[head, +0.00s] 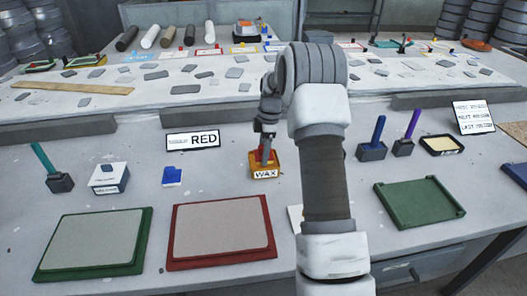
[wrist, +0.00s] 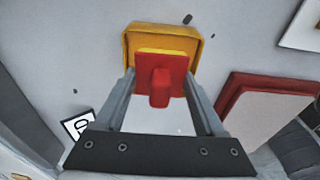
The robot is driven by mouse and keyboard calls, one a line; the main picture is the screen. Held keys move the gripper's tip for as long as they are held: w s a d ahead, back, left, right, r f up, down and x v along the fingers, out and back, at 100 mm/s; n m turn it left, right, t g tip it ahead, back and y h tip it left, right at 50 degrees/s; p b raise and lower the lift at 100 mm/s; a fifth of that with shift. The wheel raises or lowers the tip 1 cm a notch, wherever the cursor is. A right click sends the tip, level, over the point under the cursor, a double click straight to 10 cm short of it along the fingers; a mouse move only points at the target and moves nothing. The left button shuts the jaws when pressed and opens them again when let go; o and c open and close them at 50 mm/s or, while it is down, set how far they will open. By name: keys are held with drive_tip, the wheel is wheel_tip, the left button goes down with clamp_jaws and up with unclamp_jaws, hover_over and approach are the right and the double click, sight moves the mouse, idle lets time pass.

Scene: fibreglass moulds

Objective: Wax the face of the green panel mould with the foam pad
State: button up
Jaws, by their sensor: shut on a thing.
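My gripper (head: 265,150) is over the yellow wax tray (head: 265,173), mid-table. In the wrist view my gripper (wrist: 160,82) is shut on the upright grip of a red pad (wrist: 178,63), which looks like the foam pad. The pad overlaps the yellow tray (wrist: 135,40) and is at or in its opening; I cannot tell whether it touches the wax. The tray's inside is mostly hidden by the pad. The green panel mould (head: 43,272) lies flat at the front left, with a grey face (head: 92,240).
A red panel mould (head: 180,264) lies right of the green one. A sign reading RED (head: 193,140) stands behind. A blue pad (head: 172,177), a white box (head: 108,180) and a teal-handled tool (head: 45,160) stand left. A green tray (head: 420,205) lies right.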

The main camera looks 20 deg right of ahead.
sight(262, 146)
drive_tip(key=shift+f, duration=0.6)
idle(1.2)
drive_tip(key=shift+r, duration=0.1)
drive_tip(key=shift+r+p, duration=2.05)
drive_tip(key=shift+r, duration=1.4)
